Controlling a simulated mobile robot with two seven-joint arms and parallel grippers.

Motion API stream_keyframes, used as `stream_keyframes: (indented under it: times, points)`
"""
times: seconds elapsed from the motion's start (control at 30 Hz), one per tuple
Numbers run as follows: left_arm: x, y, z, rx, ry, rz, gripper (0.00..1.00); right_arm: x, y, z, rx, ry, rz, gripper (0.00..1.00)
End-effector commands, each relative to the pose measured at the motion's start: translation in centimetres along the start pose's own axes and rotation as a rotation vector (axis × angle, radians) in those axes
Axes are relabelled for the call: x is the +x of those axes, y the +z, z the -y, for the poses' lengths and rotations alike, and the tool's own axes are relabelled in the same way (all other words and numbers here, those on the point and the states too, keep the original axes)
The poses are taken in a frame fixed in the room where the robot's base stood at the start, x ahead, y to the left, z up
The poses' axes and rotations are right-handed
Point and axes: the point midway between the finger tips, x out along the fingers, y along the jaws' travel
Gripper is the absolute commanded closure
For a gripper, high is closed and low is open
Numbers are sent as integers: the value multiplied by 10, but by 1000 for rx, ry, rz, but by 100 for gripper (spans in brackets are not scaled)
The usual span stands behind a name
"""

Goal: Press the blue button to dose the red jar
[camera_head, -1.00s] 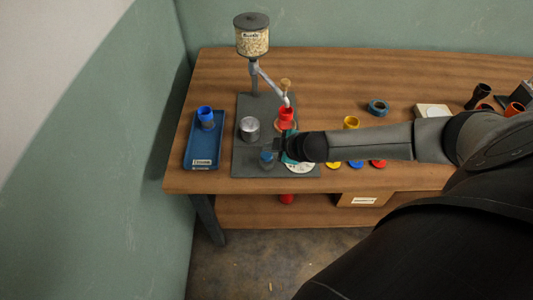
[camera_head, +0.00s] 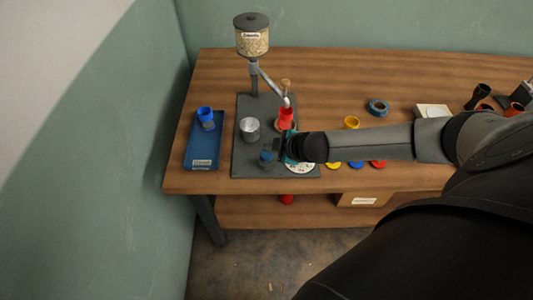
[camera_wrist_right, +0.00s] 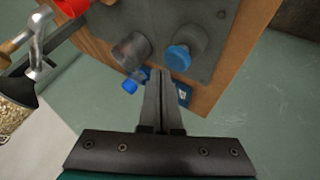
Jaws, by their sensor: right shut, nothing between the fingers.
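The blue button (camera_head: 266,157) sits on a grey knob near the front of the dark dispenser base (camera_head: 240,165). In the right wrist view the blue button (camera_wrist_right: 179,58) is just beyond my fingertips and slightly right of them. The red jar (camera_head: 286,117) stands under the dispenser spout (camera_head: 286,98); it is partly cut off at the top left of the right wrist view (camera_wrist_right: 72,6). My right gripper (camera_head: 279,147) is shut and empty, close to the button; contact cannot be told. It also fills the middle of the right wrist view (camera_wrist_right: 160,78). My left gripper is not in view.
A metal cup (camera_head: 249,128) stands on the base left of the gripper. A blue tray (camera_head: 203,163) holds a blue jar (camera_head: 205,116) at the left. A hopper of grains (camera_head: 252,40) stands above.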

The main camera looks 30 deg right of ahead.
Motion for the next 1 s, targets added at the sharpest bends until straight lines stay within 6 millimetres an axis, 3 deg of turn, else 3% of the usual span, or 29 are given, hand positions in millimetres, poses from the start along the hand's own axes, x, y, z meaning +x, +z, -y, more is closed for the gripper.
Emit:
stream_keyframes:
  times: [1.0]
  points:
    - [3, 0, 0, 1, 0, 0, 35, 6, 4, 4, 0, 0, 0, 100]
